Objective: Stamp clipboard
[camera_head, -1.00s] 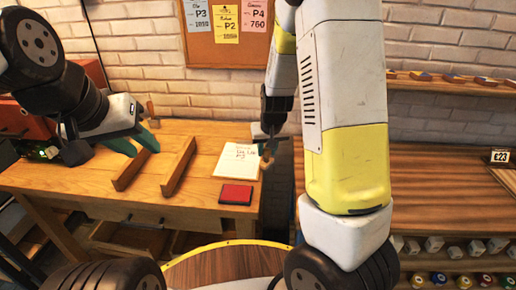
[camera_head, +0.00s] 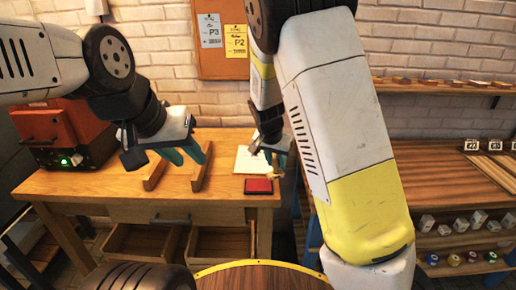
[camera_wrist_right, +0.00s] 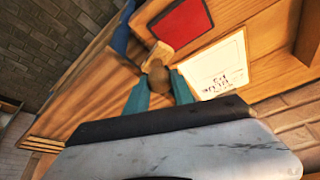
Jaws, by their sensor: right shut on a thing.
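The clipboard with a white written sheet (camera_head: 247,159) lies on the workbench; it also shows in the right wrist view (camera_wrist_right: 217,68). A red ink pad (camera_head: 258,185) lies just in front of it, also visible in the right wrist view (camera_wrist_right: 181,27). My right gripper (camera_head: 277,164) is shut on a wooden stamp (camera_wrist_right: 157,60), which has a rounded handle and a pale block end. The stamp is beside the pad's right side in the head view; whether it touches anything is unclear. My left gripper (camera_head: 186,155) is open and empty above the bench's left part.
Two wooden rails (camera_head: 201,168) stand on the bench left of the clipboard. A red machine (camera_head: 62,130) with a green light is at the far left. Open drawers (camera_head: 220,240) show below the bench. Slatted shelves (camera_head: 450,190) with small blocks are at the right.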

